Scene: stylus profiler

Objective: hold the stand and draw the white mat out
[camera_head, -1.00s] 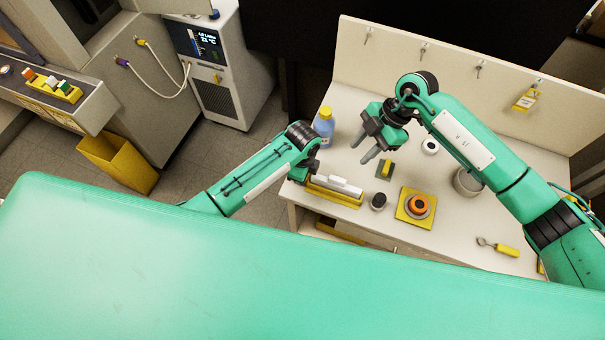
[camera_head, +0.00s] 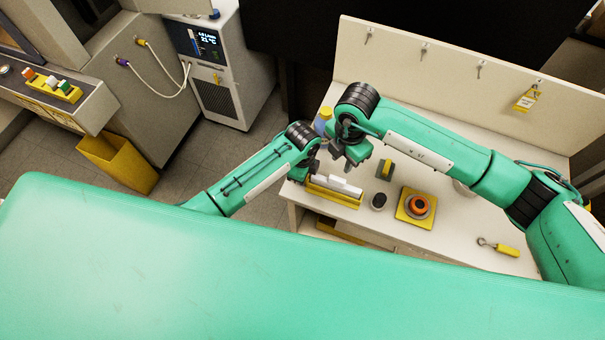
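The white mat (camera_head: 346,187) sits in a long yellow stand (camera_head: 335,196) near the left front edge of the bench. Only its upper part shows above the stand. My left gripper (camera_head: 301,174) is at the left end of the stand, mostly hidden by its own arm. I cannot tell whether it touches or grips the stand. My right gripper (camera_head: 343,163) is above and just behind the stand, pointing down, with its fingers apart and apparently nothing between them. It appears clear of the mat.
On the bench (camera_head: 455,225) are a yellow-and-dark block (camera_head: 386,169), a dark round-topped item (camera_head: 378,201), a yellow square base with an orange ring (camera_head: 417,206) and a yellow-handled tool (camera_head: 500,247). A blue bottle with a yellow cap (camera_head: 325,114) is partly hidden behind my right gripper.

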